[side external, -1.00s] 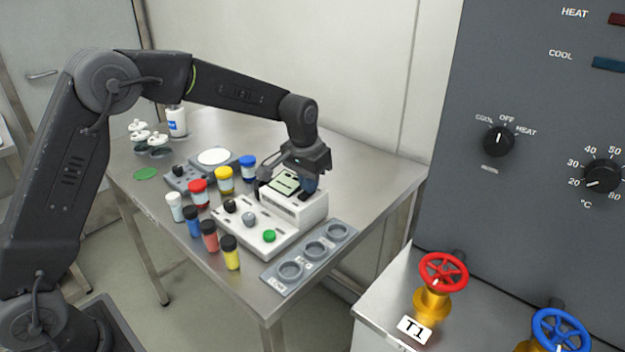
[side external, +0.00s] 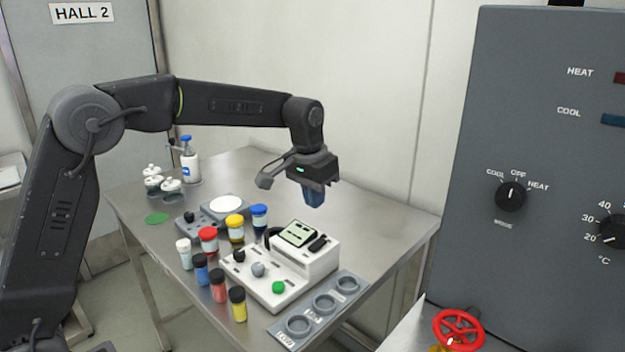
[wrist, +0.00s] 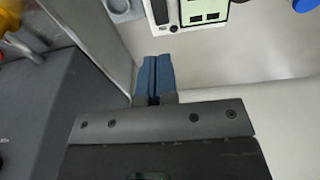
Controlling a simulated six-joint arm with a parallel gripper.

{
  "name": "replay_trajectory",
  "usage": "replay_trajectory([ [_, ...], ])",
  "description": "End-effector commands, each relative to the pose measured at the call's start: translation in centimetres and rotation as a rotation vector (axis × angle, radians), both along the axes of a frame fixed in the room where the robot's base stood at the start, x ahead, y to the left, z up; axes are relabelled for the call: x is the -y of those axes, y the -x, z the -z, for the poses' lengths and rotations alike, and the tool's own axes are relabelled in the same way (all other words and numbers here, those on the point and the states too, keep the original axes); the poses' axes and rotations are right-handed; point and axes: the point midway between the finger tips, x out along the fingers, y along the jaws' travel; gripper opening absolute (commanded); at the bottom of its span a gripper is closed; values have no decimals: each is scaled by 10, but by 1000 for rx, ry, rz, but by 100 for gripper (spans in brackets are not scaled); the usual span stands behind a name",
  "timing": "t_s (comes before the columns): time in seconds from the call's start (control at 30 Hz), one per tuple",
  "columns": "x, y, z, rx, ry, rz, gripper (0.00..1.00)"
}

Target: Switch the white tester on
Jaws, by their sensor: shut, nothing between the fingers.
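The white tester (side external: 284,271) stands on the steel table. It has a raised block at the back with a small greenish display (side external: 299,233) and a black switch-like part (side external: 318,243) beside it. On its lower deck are a black knob, a grey knob and a green button (side external: 278,287). My gripper (side external: 314,197) hangs above and behind the tester, clear of it, with its blue fingers together and empty. In the wrist view the fingers (wrist: 153,75) are closed, and part of the tester (wrist: 195,14) shows at the top edge. The display is too small to read.
Several capped vials stand left of the tester, among them a yellow one (side external: 238,304). A grey tray with round wells (side external: 324,305) lies in front right. A grey scale (side external: 225,204) and a white bottle (side external: 189,167) stand behind. The table's right back is clear.

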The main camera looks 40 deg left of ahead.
Motion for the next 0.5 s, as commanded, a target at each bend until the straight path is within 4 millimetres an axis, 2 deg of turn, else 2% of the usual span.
replay_trajectory([
  [0.03, 0, 1, -11, 5, 0, 0, 0],
  [0.2, 0, 5, -34, 2, 0, 0, 0],
  [0.5, 0, 7, -44, -1, 0, 0, 0],
])
